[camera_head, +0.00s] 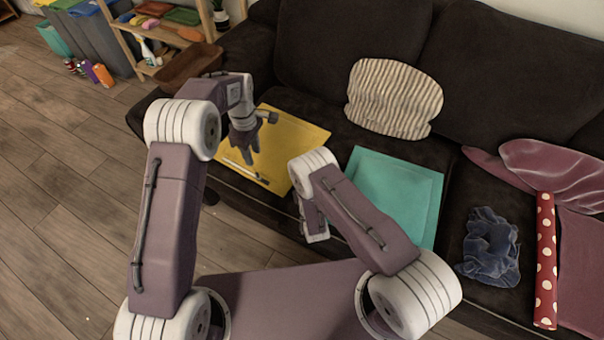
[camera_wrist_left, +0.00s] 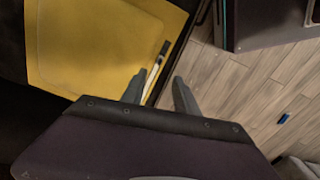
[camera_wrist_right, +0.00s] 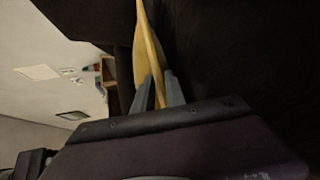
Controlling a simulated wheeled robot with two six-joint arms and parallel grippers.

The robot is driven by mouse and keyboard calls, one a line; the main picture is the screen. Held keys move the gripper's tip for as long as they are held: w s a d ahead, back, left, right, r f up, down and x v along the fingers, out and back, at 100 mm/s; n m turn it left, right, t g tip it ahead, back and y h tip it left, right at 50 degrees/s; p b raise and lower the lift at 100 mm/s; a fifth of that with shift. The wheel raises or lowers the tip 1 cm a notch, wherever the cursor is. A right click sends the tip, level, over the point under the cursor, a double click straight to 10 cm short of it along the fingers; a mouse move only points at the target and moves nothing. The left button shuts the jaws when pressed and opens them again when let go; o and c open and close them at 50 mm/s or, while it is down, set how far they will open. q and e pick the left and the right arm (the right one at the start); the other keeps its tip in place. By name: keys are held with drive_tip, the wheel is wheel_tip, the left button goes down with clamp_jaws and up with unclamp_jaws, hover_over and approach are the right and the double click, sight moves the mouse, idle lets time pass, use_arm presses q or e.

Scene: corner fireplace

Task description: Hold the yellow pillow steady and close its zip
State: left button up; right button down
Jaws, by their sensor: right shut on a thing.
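The flat yellow pillow (camera_head: 292,140) lies on the dark sofa seat. Its zip (camera_head: 240,170) is a pale strip with a dark end along the pillow's front edge. My left gripper (camera_head: 246,148) is over the pillow close to the zip. In the left wrist view its fingers (camera_wrist_left: 160,86) are apart, with the zip (camera_wrist_left: 157,66) showing just beyond and between them. I cannot tell whether they touch it. In the right wrist view my right gripper (camera_wrist_right: 158,88) is shut on the edge of the yellow pillow (camera_wrist_right: 147,45). In the head view my right arm hides this grip.
A turquoise pillow (camera_head: 395,190) lies right of the yellow one, with a striped cushion (camera_head: 394,98) behind. A crumpled blue cloth (camera_head: 489,247) and red dotted roll (camera_head: 545,262) lie farther right. A wooden shelf (camera_head: 150,68) stands at the back left.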

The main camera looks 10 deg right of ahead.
sight(257, 172)
use_arm(q)
drive_tip(key=shift+c, duration=1.2)
drive_tip(key=shift+r+m, duration=0.2)
drive_tip(key=shift+m, duration=0.2)
drive_tip(key=shift+c, duration=0.9)
drive_tip(key=shift+m, duration=0.8)
wheel_tip(257, 172, down, 12)
drive_tip(key=shift+r, duration=0.25)
clamp_jaws()
